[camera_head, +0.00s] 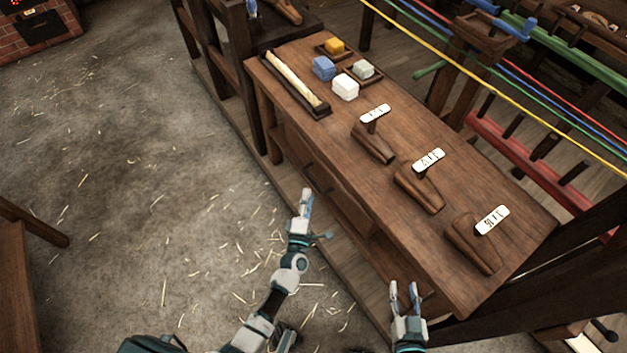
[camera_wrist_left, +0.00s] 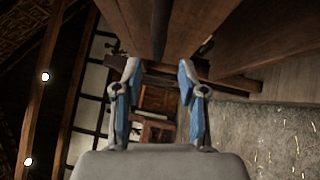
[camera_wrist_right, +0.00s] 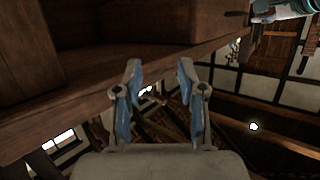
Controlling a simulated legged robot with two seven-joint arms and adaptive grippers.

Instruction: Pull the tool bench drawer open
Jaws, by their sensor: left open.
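The wooden tool bench (camera_head: 400,140) runs diagonally across the head view. Its drawer front (camera_head: 345,204) is on the side facing me, with a dark bar handle (camera_head: 318,178). My left gripper (camera_head: 306,198) is just in front of the drawer side, close to the handle; I cannot tell whether it touches. In the left wrist view its fingers (camera_wrist_left: 159,75) are apart, with dark wood ahead and no handle clearly between them. My right gripper (camera_head: 404,288) is open and empty by the bench's near right edge; its parted fingers show in the right wrist view (camera_wrist_right: 158,69).
Coloured ropes (camera_head: 520,85) run behind. The straw-strewn floor (camera_head: 150,180) at left is clear.

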